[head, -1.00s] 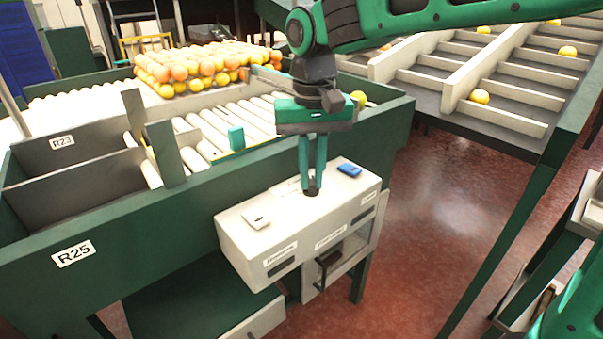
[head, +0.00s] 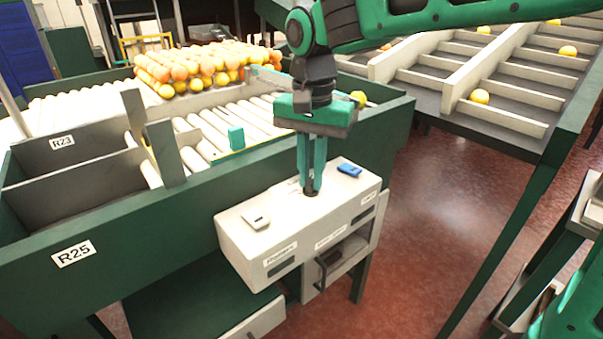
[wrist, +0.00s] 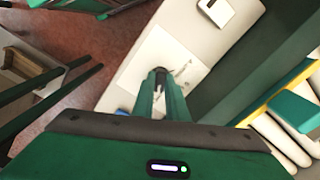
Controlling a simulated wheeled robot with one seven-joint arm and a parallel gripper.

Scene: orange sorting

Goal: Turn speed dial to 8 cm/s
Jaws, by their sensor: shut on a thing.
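The control box (head: 237,232) is pale, with labelled slots on its front, and is fixed to the green frame. My gripper (head: 309,190) points straight down at the middle of its top. Its fingers are shut on the small dark speed dial (wrist: 160,73), which shows at the fingertips in the wrist view. A white plate (wrist: 178,62) with faint markings lies around the dial. The fingers cover most of the dial, and I cannot read its setting.
A white switch block (head: 256,219) and a blue block (head: 349,170) sit on the box top, either side of my gripper. A teal block (head: 236,137) stands by the rollers. Oranges (head: 200,66) are piled behind. Red floor lies open to the right.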

